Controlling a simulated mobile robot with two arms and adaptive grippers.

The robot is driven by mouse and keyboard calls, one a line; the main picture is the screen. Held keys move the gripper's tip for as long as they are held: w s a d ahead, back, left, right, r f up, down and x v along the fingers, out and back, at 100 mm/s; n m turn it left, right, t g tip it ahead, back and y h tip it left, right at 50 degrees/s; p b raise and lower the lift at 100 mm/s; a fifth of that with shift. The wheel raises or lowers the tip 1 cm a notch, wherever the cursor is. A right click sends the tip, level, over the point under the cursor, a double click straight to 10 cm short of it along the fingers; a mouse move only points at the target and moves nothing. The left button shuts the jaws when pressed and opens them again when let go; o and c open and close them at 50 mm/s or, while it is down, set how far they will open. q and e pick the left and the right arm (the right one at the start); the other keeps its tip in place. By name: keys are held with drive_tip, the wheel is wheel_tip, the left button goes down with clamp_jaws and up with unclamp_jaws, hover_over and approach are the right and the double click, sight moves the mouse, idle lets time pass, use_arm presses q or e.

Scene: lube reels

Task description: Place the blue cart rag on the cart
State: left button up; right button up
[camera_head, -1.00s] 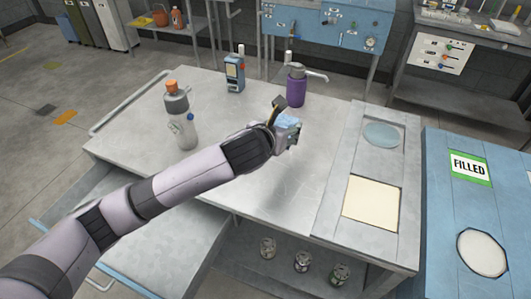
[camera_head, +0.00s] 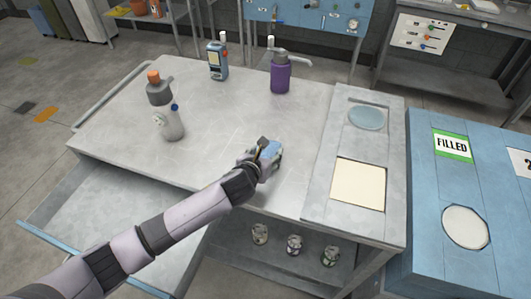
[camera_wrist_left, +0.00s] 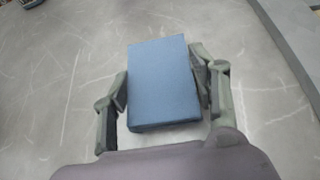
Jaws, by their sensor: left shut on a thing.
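The blue cart rag (camera_wrist_left: 163,85) is a folded, flat blue block between the fingers of my left gripper (camera_wrist_left: 163,95) in the left wrist view. In the head view my left gripper (camera_head: 266,155) is over the grey metal cart top (camera_head: 225,125), right of its middle, and the rag (camera_head: 274,148) shows only in part at its tip. The gripper is shut on the rag. I cannot tell whether the rag touches the cart top. My right gripper is not in view.
A grey bottle with an orange cap (camera_head: 165,108) stands at left on the cart. A blue handheld device (camera_head: 217,62) and a purple pump bottle (camera_head: 280,74) stand at the back. A raised panel (camera_head: 322,190) lies at right. The drawer (camera_head: 110,215) is open.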

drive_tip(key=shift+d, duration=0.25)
use_arm(q)
drive_tip(key=shift+f, duration=0.1)
drive_tip(key=o, duration=1.1)
drive_tip(key=shift+o, duration=0.2)
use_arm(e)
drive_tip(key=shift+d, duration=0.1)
use_arm(q)
drive_tip(key=shift+r, duration=0.2)
drive_tip(key=v, duration=1.2)
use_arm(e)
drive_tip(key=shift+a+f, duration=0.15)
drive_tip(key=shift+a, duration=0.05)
use_arm(q)
drive_tip(key=shift+f, duration=0.1)
